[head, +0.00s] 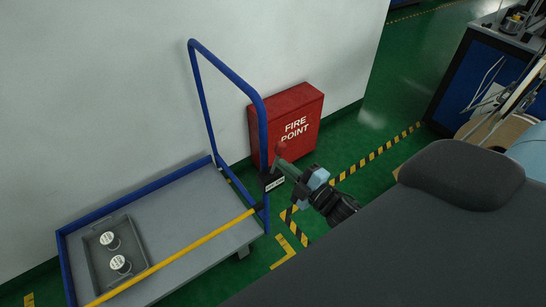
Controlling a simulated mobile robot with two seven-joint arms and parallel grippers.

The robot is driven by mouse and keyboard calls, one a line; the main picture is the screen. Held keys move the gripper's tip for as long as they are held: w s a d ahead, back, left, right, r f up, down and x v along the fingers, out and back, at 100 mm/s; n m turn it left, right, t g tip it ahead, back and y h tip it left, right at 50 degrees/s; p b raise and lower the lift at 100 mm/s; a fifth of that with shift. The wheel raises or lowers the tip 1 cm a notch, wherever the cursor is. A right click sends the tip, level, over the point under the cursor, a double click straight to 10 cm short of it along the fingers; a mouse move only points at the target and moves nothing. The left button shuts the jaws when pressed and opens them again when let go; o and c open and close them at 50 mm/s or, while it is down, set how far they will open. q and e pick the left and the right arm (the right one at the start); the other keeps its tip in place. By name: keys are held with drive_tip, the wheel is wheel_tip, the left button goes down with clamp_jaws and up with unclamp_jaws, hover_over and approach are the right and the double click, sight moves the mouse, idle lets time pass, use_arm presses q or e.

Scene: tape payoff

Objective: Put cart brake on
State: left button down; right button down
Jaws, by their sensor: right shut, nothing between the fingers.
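The cart (185,205) has a grey deck and a blue tube frame with a tall handle, and stands against the white wall. At the right side of its handle is a small black block with a white label (275,184), too small to read surely. A red knob (281,148) shows just above it, seemingly the top of the brake lever; the lever's shaft is mostly hidden. My right gripper (279,163) is shut and empty, its tips just below the knob and close to the lever. I cannot tell whether they touch. My left gripper is not in view.
A red FIRE POINT box (297,118) stands behind the lever by the wall. A yellow bar (190,246) crosses the cart's front. A grey tray (88,268) with two white-topped items lies on the deck. Yellow-black tape (376,153) marks the green floor.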

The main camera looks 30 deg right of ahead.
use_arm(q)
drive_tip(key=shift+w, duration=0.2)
use_arm(e)
drive_tip(key=v, duration=0.3)
drive_tip(key=shift+s, duration=0.1)
drive_tip(key=shift+a, duration=0.1)
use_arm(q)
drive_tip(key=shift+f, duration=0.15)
